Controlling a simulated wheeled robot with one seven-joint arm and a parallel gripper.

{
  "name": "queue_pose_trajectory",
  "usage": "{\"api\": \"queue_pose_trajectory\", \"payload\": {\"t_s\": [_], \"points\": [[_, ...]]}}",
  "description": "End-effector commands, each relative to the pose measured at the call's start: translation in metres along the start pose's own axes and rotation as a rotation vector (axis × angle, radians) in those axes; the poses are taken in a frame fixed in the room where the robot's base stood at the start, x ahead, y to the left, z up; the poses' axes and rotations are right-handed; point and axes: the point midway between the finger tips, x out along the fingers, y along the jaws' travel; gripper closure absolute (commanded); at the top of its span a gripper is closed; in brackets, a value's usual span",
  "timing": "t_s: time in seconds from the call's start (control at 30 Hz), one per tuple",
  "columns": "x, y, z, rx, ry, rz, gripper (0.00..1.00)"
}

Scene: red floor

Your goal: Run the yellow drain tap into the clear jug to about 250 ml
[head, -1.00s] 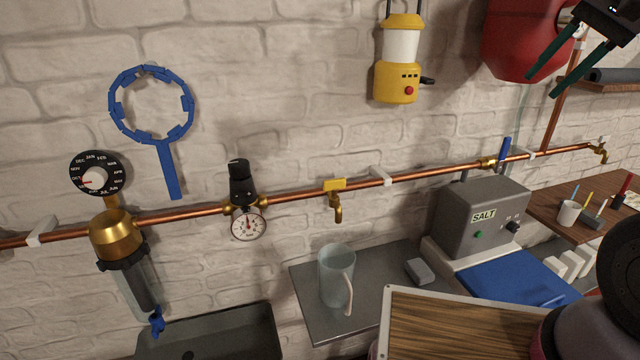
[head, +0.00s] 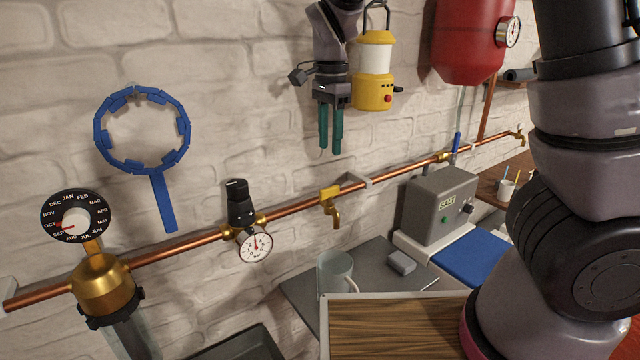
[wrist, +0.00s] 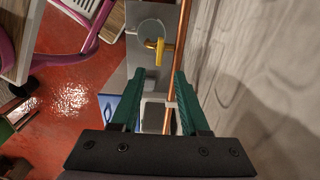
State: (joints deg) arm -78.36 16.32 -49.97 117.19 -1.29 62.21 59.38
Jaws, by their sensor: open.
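The yellow drain tap (head: 331,204) sits on the copper pipe, its brass spout pointing down. The clear jug (head: 335,270) stands on a grey shelf below the tap; its lower part is hidden by a wooden board. I cannot see any water in it. My gripper (head: 330,148) is open and empty, fingers pointing down, above the tap and in front of the wall. In the wrist view the yellow tap (wrist: 158,46) lies beyond the open fingers (wrist: 155,82), with the jug's round rim (wrist: 150,29) behind it.
The copper pipe (head: 288,210) runs along the brick wall, carrying a pressure gauge (head: 256,246). A yellow lantern (head: 374,75) hangs just right of my gripper. A grey salt unit (head: 438,205) stands right of the jug. A wooden board (head: 395,325) fills the lower foreground.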

Motion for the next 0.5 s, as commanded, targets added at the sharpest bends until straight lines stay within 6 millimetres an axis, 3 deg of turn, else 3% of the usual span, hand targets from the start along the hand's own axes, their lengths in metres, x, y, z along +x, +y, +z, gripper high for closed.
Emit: {"api": "queue_pose_trajectory", "payload": {"t_s": [0.5], "points": [[0.086,0.001,-0.001,0.001,0.001,0.004,0.55]]}}
